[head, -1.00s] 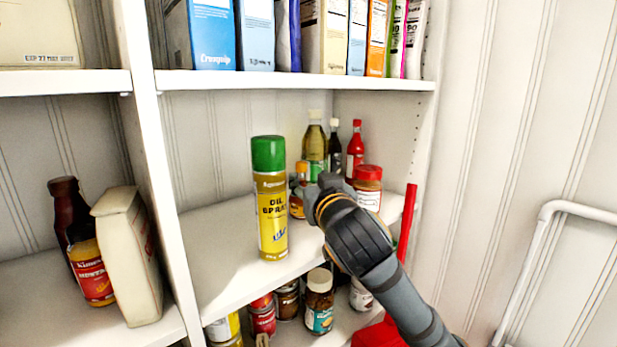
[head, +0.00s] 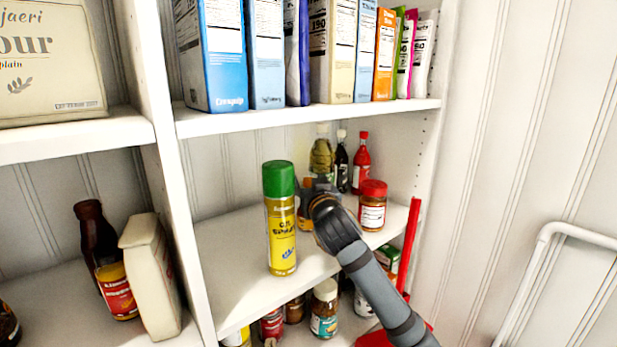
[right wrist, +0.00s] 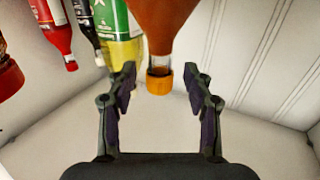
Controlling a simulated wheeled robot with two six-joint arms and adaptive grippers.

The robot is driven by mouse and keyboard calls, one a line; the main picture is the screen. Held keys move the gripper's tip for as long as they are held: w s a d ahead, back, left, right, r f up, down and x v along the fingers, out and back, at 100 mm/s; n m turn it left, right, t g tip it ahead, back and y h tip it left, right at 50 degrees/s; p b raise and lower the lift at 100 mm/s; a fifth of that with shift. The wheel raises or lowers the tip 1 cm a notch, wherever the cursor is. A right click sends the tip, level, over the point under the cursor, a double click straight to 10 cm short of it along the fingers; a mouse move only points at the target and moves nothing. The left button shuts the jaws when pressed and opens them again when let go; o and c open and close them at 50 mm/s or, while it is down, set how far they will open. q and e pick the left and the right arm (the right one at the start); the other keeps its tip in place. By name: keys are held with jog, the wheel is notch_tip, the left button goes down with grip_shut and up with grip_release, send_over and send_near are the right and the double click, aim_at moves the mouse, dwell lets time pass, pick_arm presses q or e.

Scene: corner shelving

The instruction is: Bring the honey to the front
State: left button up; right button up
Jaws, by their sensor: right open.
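The honey, an amber bottle with an orange cap (head: 306,184), stands on the middle shelf (head: 232,235), partly hidden behind my right gripper (head: 318,196). In the right wrist view the picture is upside down, and the honey (right wrist: 168,28) hangs in the centre with its cap downward. My right gripper (right wrist: 159,82) is open, its two fingers to either side of the cap in the picture. How deep the bottle is between the fingers is unclear. My left gripper is out of view.
A green-capped oil spray can (head: 281,225) stands left of my gripper, a red-lidded jar (head: 372,207) to the right. Oil (head: 321,158), dark (head: 341,165) and red (head: 360,165) bottles stand behind. Boxes (head: 329,50) fill the shelf above. The middle shelf's left part is clear.

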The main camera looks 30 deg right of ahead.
jog(key=shift+w+d, duration=0.1)
jog(key=shift+w, duration=0.05)
grip_shut()
dwell(0.4)
